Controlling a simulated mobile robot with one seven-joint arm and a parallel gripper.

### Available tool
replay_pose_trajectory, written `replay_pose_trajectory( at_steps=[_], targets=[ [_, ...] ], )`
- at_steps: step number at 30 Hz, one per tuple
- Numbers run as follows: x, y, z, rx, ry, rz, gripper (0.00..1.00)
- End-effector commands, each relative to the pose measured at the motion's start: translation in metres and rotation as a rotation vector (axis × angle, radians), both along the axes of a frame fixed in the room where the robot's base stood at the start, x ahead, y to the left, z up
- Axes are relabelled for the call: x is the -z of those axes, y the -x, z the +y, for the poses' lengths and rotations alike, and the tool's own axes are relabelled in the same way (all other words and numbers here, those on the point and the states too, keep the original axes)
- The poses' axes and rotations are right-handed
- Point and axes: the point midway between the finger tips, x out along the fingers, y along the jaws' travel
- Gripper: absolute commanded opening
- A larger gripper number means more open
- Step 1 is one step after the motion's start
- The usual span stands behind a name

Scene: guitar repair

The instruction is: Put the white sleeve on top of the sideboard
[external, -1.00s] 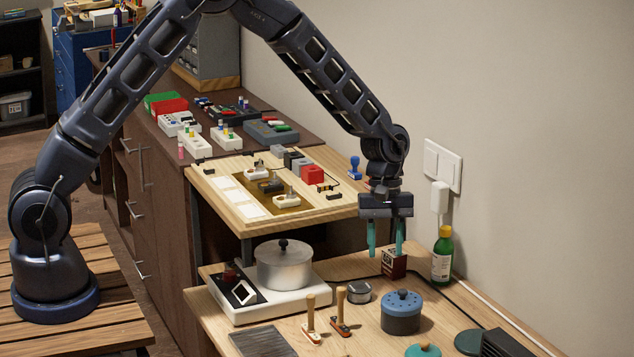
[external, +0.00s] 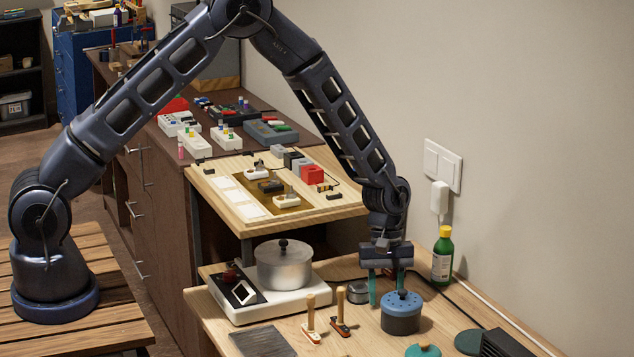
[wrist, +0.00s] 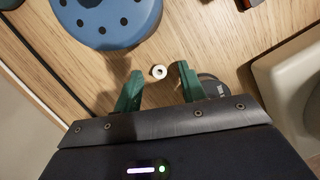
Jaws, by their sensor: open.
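The white sleeve (wrist: 159,71) is a small pale ring lying on the wooden workbench top in the wrist view. My gripper (wrist: 159,68) is open and empty, with one green finger on either side of the sleeve in that view. I cannot tell how high the fingertips are above the bench. In the external view my gripper (external: 386,293) points down over the bench, just behind the blue-lidded pot; I cannot make out the sleeve there. The sideboard (external: 164,195) is the long dark-brown cabinet with drawers behind the bench, at the left.
The blue-lidded pot (external: 401,313) and a small round tin (external: 357,292) stand close to my gripper. A white hotplate (external: 270,305) carries a metal pot (external: 284,267). A green bottle (external: 442,256) stands by the wall. Cases and small parts crowd the sideboard top.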

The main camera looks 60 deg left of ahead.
Motion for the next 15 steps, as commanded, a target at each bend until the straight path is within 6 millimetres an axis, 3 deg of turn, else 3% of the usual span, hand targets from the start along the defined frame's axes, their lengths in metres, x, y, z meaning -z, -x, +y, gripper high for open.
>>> replay_pose_trajectory(
  at_steps=[8, 13, 15],
  targets=[
    [0.0036, 0.0002, -0.0012, 0.0, 0.0, -0.001, 0.39],
    [0.0035, 0.0003, -0.0012, 0.0, 0.0, -0.001, 0.05],
    [0.0035, 0.0003, -0.0012, 0.0, 0.0, -0.001, 0.0]
  ],
)
